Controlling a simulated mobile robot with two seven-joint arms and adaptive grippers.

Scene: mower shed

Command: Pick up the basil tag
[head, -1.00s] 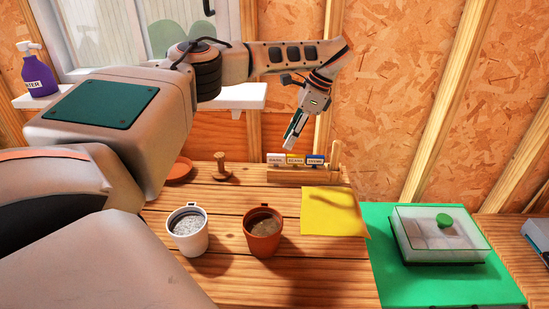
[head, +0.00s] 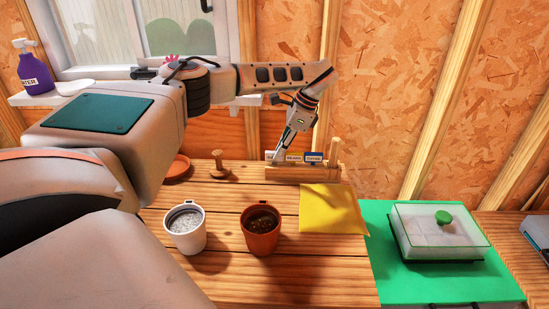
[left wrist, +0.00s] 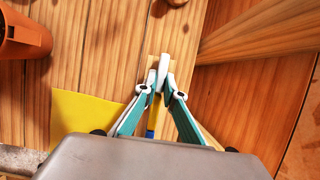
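The basil tag (head: 269,155) is the leftmost tag in the wooden tag holder (head: 300,174) at the back of the bench; only a pale sliver of it shows beside my gripper. My left gripper (head: 279,157) points down at that end of the holder, with its fingers over the tag. In the left wrist view, the teal and white fingers of my left gripper (left wrist: 162,76) converge, tips close together, over the holder. Whether they are clamped on the tag is unclear. My right gripper is not in view.
Two more tags, a middle one (head: 294,158) and a blue one (head: 314,157), stand to the right. A wooden peg (head: 219,165) stands to the left. A yellow sheet (head: 331,207), white pot (head: 186,228) and terracotta pot (head: 261,229) are in front. A lidded tray (head: 440,235) sits at right.

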